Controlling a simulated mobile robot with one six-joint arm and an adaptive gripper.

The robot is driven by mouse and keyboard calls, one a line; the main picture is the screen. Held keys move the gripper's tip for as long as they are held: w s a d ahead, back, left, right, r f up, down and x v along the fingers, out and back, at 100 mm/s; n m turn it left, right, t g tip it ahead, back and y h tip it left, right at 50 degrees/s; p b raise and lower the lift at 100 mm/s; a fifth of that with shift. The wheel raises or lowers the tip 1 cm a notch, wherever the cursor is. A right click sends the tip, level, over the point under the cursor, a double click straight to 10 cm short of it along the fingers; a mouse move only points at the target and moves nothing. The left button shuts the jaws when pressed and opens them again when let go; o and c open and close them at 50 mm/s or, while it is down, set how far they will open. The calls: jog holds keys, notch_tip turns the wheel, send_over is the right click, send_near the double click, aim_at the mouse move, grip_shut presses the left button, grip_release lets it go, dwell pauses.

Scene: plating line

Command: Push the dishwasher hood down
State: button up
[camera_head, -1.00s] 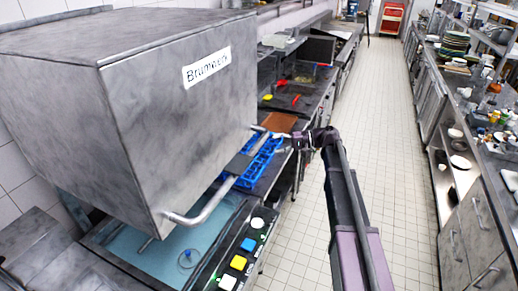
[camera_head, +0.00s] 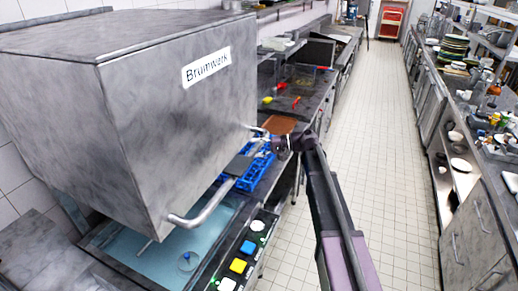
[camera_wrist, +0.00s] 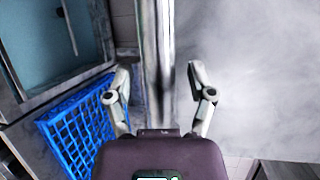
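The dishwasher hood (camera_head: 175,120) is a large grey metal box labelled "Brumwerk", raised above the wash basin (camera_head: 165,262). My gripper (camera_head: 268,138) is at the far end of this handle. In the wrist view, my gripper's two fingers (camera_wrist: 158,82) are spread apart. The handle bar (camera_wrist: 154,45) runs between them in the picture; I cannot tell whether they touch it. The hood's grey face (camera_wrist: 255,75) fills the right of that view.
A blue dish rack (camera_head: 258,172) sits beyond the basin, also seen in the wrist view (camera_wrist: 80,135). A panel with coloured buttons (camera_head: 238,265) lines the front edge. A shelved counter (camera_head: 470,170) stands right; the tiled aisle (camera_head: 385,150) between is clear.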

grip_shut()
jog(key=shift+d, duration=0.2)
jog(key=shift+a+f+b, duration=0.1)
jog(key=shift+f+b, duration=0.6)
notch_tip(320, 180, down, 41)
jog(key=b, duration=4.1)
jog(key=shift+a, duration=0.15)
jog(key=shift+s, duration=0.2)
